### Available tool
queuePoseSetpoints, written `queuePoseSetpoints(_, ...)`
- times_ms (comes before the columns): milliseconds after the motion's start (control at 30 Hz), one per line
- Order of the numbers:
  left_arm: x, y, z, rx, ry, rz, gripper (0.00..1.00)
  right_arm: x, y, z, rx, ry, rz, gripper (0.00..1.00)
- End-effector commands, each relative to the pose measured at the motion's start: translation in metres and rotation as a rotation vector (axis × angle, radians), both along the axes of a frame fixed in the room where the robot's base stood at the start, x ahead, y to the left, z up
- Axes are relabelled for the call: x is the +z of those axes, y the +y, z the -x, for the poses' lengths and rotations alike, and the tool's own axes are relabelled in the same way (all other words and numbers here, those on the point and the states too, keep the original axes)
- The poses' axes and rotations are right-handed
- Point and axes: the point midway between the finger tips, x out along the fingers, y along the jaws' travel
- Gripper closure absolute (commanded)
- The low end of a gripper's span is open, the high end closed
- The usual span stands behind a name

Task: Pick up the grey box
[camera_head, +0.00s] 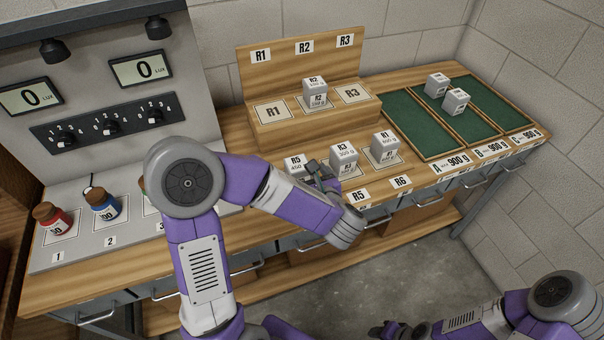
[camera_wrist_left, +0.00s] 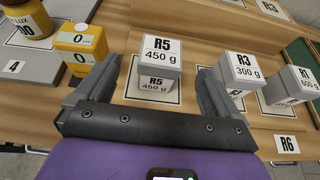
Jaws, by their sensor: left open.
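Several small light-grey boxes with printed labels are in view; I cannot tell which one the task's grey box is. The R5 450 g box (camera_head: 295,162) stands on the wooden bench, partly hidden by my left arm in the head view. In the left wrist view the R5 box (camera_wrist_left: 153,52) lies between and ahead of the fingers of my left gripper (camera_wrist_left: 158,70). That gripper (camera_head: 318,170) is open and holds nothing. The R3 300 g box (camera_head: 343,156) and R1 box (camera_head: 384,144) stand to its right. My right gripper (camera_head: 385,330) is low at the bottom edge, its jaws unclear.
The R2 box (camera_head: 315,92) stands on a raised wooden step (camera_head: 262,137). Green-lined trays (camera_head: 410,122) at the right hold two boxes. A grey panel with lux displays (camera_head: 140,68) and coloured bottles (camera_head: 103,203) are at the left. A yellow meter (camera_wrist_left: 80,45) shows in the wrist view.

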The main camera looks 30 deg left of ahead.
Motion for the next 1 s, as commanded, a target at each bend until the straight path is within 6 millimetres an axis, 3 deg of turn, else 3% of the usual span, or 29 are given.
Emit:
queuePoseSetpoints(100,-0.01,0.002,-0.001,0.001,0.0,0.0,0.04,-0.01,0.0,0.0,0.0,0.0,0.0,0.57)
queuePoseSetpoints(700,-0.033,0.051,-0.047,0.001,-0.001,0.003,0.04,-0.017,0.0,0.0,0.0,0.0,0.0,0.57)
queuePoseSetpoints(967,-0.033,0.052,-0.049,-0.001,-0.003,0.001,0.04,-0.017,0.0,0.0,0.0,0.0,0.0,0.57)
queuePoseSetpoints(1000,-0.033,0.052,-0.049,-0.001,-0.003,0.001,0.09,-0.017,0.0,0.0,0.0,0.0,0.0,0.57)
